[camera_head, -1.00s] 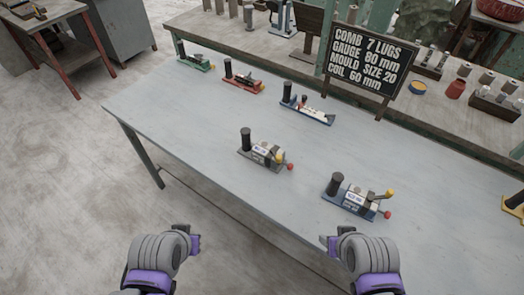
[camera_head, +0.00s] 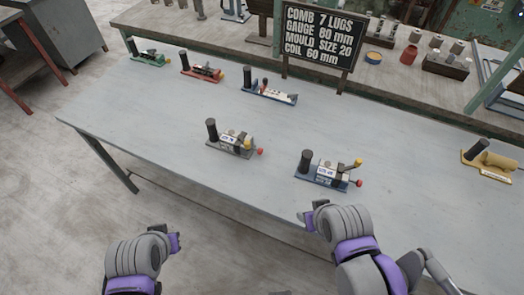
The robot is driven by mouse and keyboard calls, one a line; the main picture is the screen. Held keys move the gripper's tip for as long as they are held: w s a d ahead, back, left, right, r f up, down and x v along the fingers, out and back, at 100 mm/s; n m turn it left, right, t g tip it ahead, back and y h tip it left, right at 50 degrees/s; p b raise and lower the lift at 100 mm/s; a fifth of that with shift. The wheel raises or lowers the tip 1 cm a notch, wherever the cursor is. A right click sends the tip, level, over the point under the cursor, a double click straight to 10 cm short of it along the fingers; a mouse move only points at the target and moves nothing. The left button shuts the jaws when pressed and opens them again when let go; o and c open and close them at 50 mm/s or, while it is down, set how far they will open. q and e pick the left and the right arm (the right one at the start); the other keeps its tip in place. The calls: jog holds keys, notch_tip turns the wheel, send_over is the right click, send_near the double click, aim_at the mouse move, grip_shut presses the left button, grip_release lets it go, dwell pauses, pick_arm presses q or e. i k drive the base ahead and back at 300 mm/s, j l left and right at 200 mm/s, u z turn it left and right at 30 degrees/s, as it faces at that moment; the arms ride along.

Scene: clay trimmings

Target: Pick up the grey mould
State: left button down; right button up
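The grey mould (camera_head: 232,143) stands on the table left of its middle, with a grey base, an upright black handle at its left end and a red knob at its right end. My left gripper (camera_head: 175,243) is in front of the table's near edge, below and left of the grey mould and apart from it. My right gripper (camera_head: 312,214) is at the near edge, just below the blue-based mould (camera_head: 328,174). Neither gripper appears to touch a mould, and their finger gaps are too small to judge.
Green (camera_head: 148,58), red (camera_head: 203,72) and blue-and-white (camera_head: 270,93) devices stand along the table's back. A yellow-based one (camera_head: 488,160) is at the right. A sign (camera_head: 320,36) reading "MOULD SIZE 20" stands behind. The pale tabletop (camera_head: 150,110) is clear left of the grey mould.

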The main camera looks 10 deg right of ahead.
aim_at(228, 142)
jog(key=i+j+z, duration=0.15)
jog(key=j+z, duration=0.2)
jog(key=j, duration=0.15)
jog(key=j+z, duration=0.75)
jog(key=j, duration=0.25)
